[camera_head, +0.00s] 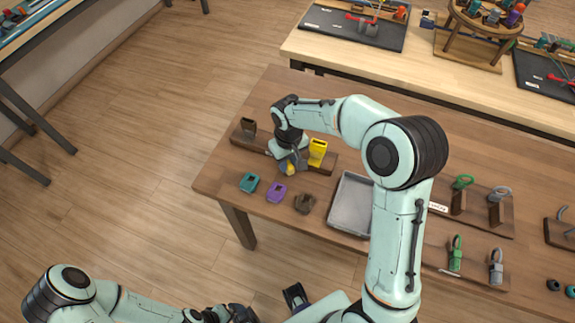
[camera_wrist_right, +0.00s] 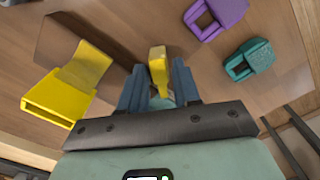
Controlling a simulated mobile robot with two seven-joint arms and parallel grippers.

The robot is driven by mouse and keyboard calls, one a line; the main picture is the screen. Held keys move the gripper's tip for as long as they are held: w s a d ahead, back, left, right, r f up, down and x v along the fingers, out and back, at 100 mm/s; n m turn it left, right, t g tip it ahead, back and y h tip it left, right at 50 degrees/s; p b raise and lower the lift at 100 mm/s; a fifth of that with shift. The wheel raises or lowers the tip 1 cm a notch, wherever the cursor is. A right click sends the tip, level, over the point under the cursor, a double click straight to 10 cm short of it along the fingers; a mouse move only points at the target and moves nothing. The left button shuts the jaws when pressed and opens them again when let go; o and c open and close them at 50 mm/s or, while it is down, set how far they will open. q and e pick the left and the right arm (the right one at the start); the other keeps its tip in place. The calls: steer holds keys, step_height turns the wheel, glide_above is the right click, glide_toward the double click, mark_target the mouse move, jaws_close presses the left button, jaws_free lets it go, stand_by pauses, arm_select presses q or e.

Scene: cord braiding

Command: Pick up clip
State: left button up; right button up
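A small yellow clip (camera_wrist_right: 158,66) sits between the two blue fingers of my right gripper (camera_wrist_right: 160,85) in the right wrist view. The fingers appear to touch it on both sides. In the head view the clip (camera_head: 291,168) shows at the tip of my right gripper (camera_head: 289,162), over the front edge of a wooden rack (camera_head: 327,168). A teal clip (camera_head: 250,182), a purple clip (camera_head: 277,193) and a brown clip (camera_head: 305,203) lie on the table in front.
A yellow holder (camera_head: 318,152) and a dark brown holder (camera_head: 249,127) stand on the rack. A grey tray (camera_head: 351,204) lies to the right, partly behind my arm. Green and grey carabiner-like pieces stand on blocks farther right. The left table corner is clear.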

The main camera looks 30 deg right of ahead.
mark_target(289, 164)
steer(key=shift+f, duration=1.35)
jaws_close()
steer(key=shift+r, duration=0.1)
arm_select(q)
steer(key=r+p, duration=0.1)
steer(key=w+r+p, duration=0.1)
steer(key=shift+w+r, duration=0.15)
steer(key=shift+r, duration=0.15)
arm_select(e)
step_height(289, 164, up, 20)
